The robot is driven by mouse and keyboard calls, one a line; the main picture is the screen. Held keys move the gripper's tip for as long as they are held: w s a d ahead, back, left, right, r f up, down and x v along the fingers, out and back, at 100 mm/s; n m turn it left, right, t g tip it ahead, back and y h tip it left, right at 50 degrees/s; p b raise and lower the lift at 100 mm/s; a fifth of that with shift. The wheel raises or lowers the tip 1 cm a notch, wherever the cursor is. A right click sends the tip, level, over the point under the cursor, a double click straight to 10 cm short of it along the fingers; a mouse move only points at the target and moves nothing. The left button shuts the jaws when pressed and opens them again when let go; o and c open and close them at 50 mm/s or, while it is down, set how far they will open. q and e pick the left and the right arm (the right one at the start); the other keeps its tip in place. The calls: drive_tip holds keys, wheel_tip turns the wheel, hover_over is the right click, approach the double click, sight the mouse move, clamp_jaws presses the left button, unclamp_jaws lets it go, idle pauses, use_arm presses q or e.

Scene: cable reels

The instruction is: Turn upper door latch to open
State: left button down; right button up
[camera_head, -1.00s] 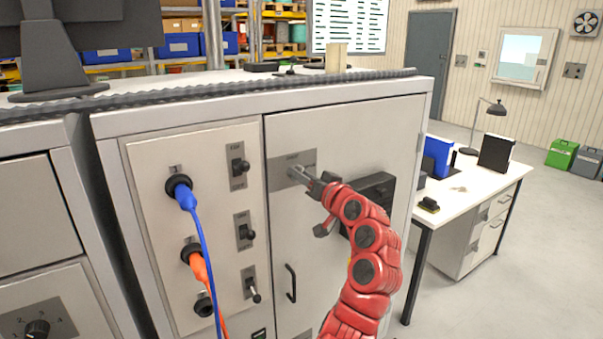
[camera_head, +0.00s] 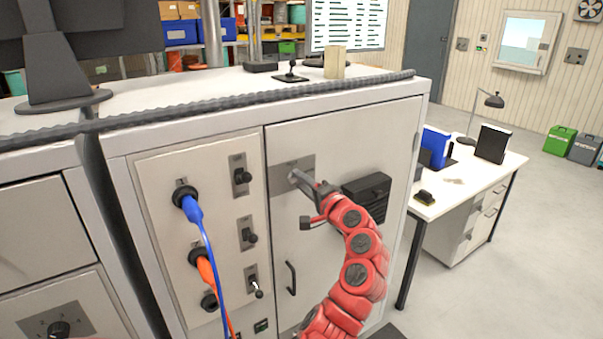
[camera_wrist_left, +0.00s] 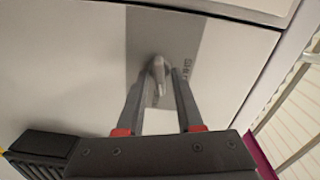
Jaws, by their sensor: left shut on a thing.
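The upper door latch (camera_head: 294,176) is a small metal handle on a grey plate (camera_head: 306,163), near the upper left of the grey cabinet door (camera_head: 375,135). My left gripper (camera_head: 303,182) reaches it from the lower right on the red arm. In the left wrist view the latch (camera_wrist_left: 158,74) stands between the two fingers of the left gripper (camera_wrist_left: 160,82), which are shut on it. The fingers partly hide the latch in the head view. The door looks closed. My right gripper is not in view.
A black handle (camera_head: 291,278) sits lower on the door and a dark vented box (camera_head: 368,197) right of the latch. A switch panel (camera_head: 222,180) with blue (camera_head: 192,208) and orange (camera_head: 206,270) cables is on the left. A desk (camera_head: 465,190) stands right, with open floor beyond.

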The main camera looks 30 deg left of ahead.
use_arm(q)
drive_tip(key=shift+m+p, duration=1.05)
drive_tip(key=shift+m, duration=0.25)
drive_tip(key=c, duration=0.9)
unclamp_jaws()
drive_tip(key=shift+d+f, duration=0.1)
drive_tip(key=b+v, duration=0.5)
drive_tip(key=v, duration=1.2)
drive_tip(key=shift+d, duration=0.15)
